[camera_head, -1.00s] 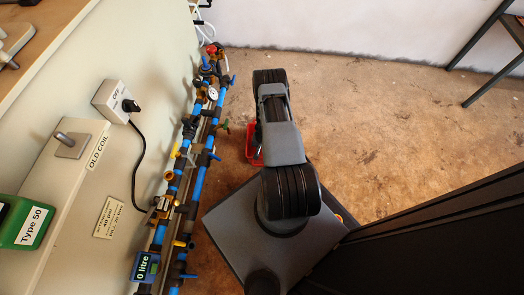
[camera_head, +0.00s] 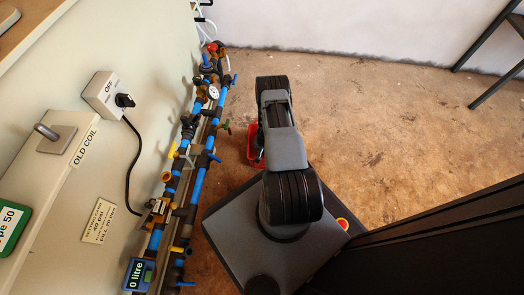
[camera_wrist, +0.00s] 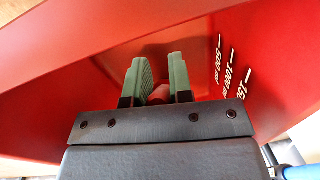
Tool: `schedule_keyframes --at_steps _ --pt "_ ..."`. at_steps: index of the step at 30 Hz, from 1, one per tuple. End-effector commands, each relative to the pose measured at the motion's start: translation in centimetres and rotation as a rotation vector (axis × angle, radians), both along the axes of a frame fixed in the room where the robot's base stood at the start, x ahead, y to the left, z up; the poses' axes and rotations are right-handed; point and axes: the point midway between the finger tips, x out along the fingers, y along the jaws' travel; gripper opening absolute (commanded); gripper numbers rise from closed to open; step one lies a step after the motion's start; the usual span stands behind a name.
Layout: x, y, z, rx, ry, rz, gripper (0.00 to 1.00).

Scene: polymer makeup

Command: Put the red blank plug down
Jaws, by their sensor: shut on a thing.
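A red blank plug (camera_wrist: 159,93) shows as a small red piece between the two green fingers of my gripper (camera_wrist: 161,72) in the wrist view. My gripper is shut on it. Most of the plug is hidden by the fingers, and its red blends with the red behind. The fingers point into a red container (camera_wrist: 255,55) with white volume markings on its inner wall. I cannot tell whether the plug touches the container. In the head view the red container (camera_head: 253,146) shows on the floor, partly behind my arm, which hides my gripper there.
A pipe run with blue pipes and valves (camera_head: 200,165) lies left of my arm. Left of it is a pale panel (camera_head: 60,190) with a switch box (camera_head: 104,94). A dark metal frame (camera_head: 490,45) stands at upper right. The brown floor (camera_head: 370,140) between is clear.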

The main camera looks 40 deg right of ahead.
Motion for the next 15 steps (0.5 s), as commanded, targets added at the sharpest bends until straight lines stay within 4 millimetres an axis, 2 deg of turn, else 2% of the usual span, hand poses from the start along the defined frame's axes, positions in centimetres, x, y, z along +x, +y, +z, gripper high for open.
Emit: schedule_keyframes --at_steps 1,2,9,15 --pt "0.01 0.04 -0.18 0.0 0.0 0.001 0.0" --pt "0.01 0.06 -0.18 0.0 0.0 0.001 0.22" --pt "0.03 0.1 -0.16 0.001 0.001 0.002 0.45" --pt "0.02 0.12 -0.15 0.001 0.001 0.002 0.46"
